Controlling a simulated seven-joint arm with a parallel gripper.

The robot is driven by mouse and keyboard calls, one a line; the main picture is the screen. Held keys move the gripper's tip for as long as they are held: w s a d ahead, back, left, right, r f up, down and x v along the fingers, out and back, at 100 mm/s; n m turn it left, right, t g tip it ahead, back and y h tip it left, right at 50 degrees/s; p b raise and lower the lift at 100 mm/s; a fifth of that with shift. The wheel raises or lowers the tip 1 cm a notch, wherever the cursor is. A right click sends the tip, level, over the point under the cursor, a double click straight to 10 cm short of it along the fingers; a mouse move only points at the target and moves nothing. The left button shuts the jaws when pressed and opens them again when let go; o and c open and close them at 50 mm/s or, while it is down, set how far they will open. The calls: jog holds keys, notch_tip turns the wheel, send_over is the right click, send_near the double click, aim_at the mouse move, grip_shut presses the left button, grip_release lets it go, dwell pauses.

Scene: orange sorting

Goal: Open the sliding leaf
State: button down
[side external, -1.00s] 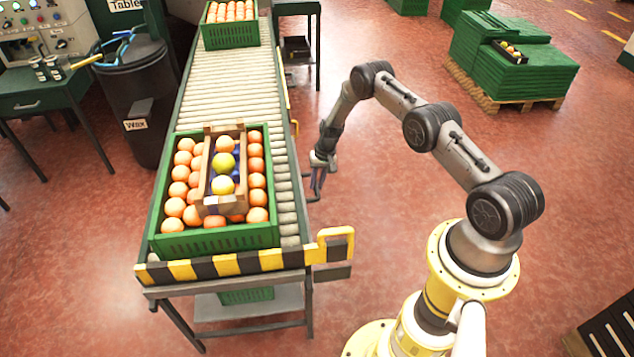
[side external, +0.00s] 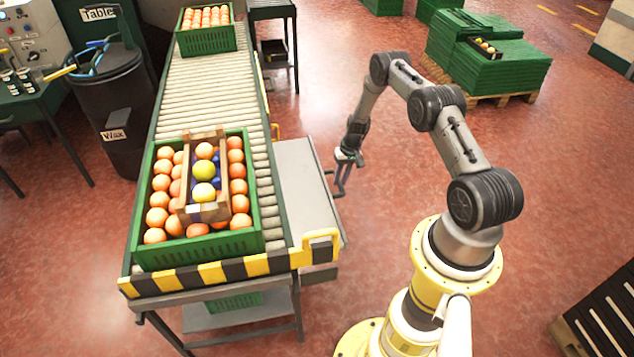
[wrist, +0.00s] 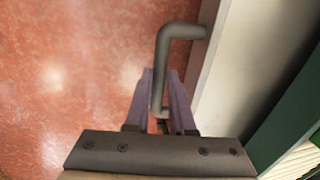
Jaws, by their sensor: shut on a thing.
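The sliding leaf (side external: 308,185) is a flat grey panel that sticks out from the right side of the roller conveyor, below its rollers. Its pale surface also shows in the wrist view (wrist: 250,60). A dark grey bent handle (wrist: 180,32) is on the leaf's outer edge. My gripper (side external: 346,166) is at this handle, to the right of the leaf. In the wrist view my gripper (wrist: 160,88) has its two purple fingers on either side of the handle bar, shut on it. The fingers partly hide the bar's lower end.
A green crate of oranges (side external: 150,258) stands on the conveyor's near end, with a small wooden crate (side external: 208,212) on top. A yellow bracket (side external: 318,238) is at the conveyor's near right corner. Red floor (side external: 370,235) lies open between the leaf and my base.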

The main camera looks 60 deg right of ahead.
jog(key=s+d, duration=0.8)
jog(key=c, duration=0.8)
grip_release()
jog(key=shift+o, duration=0.2)
jog(key=shift+r, duration=0.15)
notch_tip(320, 180, up, 13)
jog(key=s+d, duration=0.1)
jog(key=shift+s+d+r, duration=0.2)
jog(key=shift+s+d, duration=0.15)
jog(key=shift+d, duration=0.05)
